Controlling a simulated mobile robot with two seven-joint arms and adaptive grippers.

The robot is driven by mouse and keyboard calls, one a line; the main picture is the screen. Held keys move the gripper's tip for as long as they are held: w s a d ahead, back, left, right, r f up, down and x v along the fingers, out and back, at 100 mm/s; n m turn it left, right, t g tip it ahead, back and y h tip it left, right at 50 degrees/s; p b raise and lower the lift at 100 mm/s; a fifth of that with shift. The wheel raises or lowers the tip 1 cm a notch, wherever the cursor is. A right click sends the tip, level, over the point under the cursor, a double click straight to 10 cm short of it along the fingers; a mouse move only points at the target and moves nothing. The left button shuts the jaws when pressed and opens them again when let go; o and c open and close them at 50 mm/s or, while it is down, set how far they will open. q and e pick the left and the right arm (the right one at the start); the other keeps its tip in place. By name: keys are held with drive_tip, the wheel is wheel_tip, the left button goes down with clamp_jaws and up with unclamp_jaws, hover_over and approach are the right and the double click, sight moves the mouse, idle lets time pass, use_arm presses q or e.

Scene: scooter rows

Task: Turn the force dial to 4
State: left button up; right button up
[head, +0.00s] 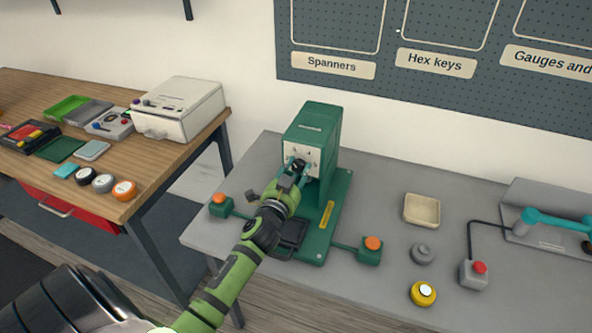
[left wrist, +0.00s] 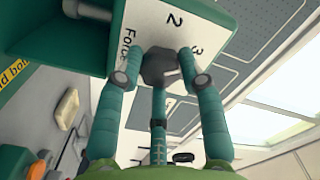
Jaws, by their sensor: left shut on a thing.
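The green press (head: 318,125) stands on the grey bench, with a white dial plate (head: 290,152) on its front. The force dial (left wrist: 158,66) is a dark knob on this plate; in the head view it shows small and dark (head: 299,164). My left gripper (head: 297,170) reaches it from the front. In the left wrist view its teal fingers (left wrist: 160,72) are shut on the dial from both sides. The word "Force" and the numbers 2 and 3 show on the plate. The 4 is hidden or out of view, and I cannot tell where the dial points. My right gripper is not in view.
Orange-topped buttons flank the press, left (head: 220,205) and right (head: 371,249). A beige tray (head: 422,210), a grey knobbed weight (head: 422,254), a yellow round piece (head: 423,293) and a red-button box (head: 475,273) lie to the right. A wooden table (head: 165,160) stands left, across a gap.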

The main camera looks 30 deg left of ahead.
use_arm(q)
drive_tip(key=m, duration=0.6)
drive_tip(key=shift+w+r+m, duration=0.1)
drive_tip(key=shift+r+m, duration=0.2)
drive_tip(key=m, duration=0.6)
drive_tip(key=shift+d+f, duration=0.1)
drive_tip(key=shift+m, duration=0.4)
drive_tip(key=o, duration=1.1)
drive_tip(key=shift+f, duration=0.15)
drive_tip(key=shift+o, duration=0.2)
drive_tip(key=shift+s+d+f, duration=0.1)
drive_tip(key=shift+s+f, duration=0.05)
drive_tip(key=shift+s, duration=0.3)
drive_tip(key=v, duration=1.1)
